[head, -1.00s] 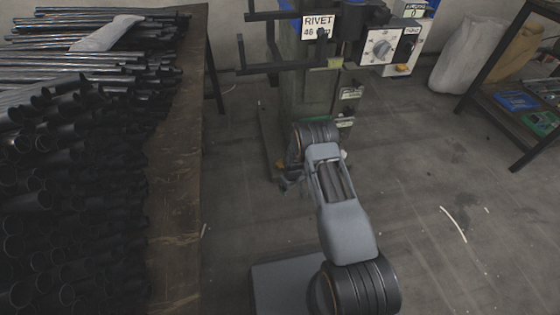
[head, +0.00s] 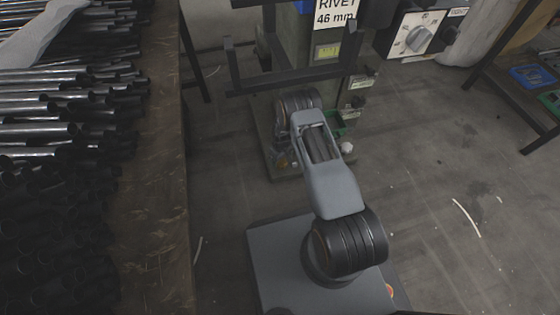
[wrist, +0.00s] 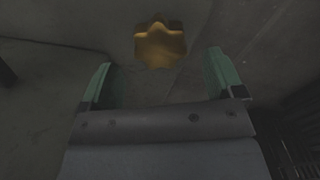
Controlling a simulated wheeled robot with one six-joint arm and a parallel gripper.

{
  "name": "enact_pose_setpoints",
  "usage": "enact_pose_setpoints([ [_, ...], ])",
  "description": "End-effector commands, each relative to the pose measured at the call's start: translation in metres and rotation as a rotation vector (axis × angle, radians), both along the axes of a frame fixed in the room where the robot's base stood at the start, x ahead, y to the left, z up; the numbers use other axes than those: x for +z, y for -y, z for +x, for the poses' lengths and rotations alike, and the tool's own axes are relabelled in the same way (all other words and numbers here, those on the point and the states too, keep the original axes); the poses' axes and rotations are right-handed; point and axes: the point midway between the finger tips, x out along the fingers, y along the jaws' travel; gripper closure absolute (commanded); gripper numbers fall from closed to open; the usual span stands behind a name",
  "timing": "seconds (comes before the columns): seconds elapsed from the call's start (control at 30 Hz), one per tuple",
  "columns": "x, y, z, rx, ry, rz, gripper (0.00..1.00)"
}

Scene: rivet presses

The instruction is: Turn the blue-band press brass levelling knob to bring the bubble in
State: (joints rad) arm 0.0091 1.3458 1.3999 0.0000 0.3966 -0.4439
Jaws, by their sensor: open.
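The brass knob (wrist: 160,45), lobed at its edge, shows at the top middle of the wrist view. My gripper (wrist: 159,60) is open, with one green finger on each side below the knob. The knob lies ahead of the fingers, in line with the gap, and nothing is held. In the head view the press (head: 290,50) stands at the top middle, with a bit of blue at its top edge. A small brass-coloured part (head: 283,160) shows low by its base. My arm hides the gripper there, and no bubble can be made out.
A black bracket frame (head: 290,82) sticks out from the press. A dial box (head: 420,36) is at its upper right. A bench (head: 150,240) stacked with dark tubes (head: 60,160) stands on the left. A shelf with trays is at the right.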

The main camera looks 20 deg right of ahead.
Motion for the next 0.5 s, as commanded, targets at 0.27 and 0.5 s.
enact_pose_setpoints([
  [0.27,-0.038,0.001,0.0,-0.001,0.001,0.0,0.13],
  [0.5,-0.047,0.0,0.0,0.001,0.0,0.0,0.13],
])
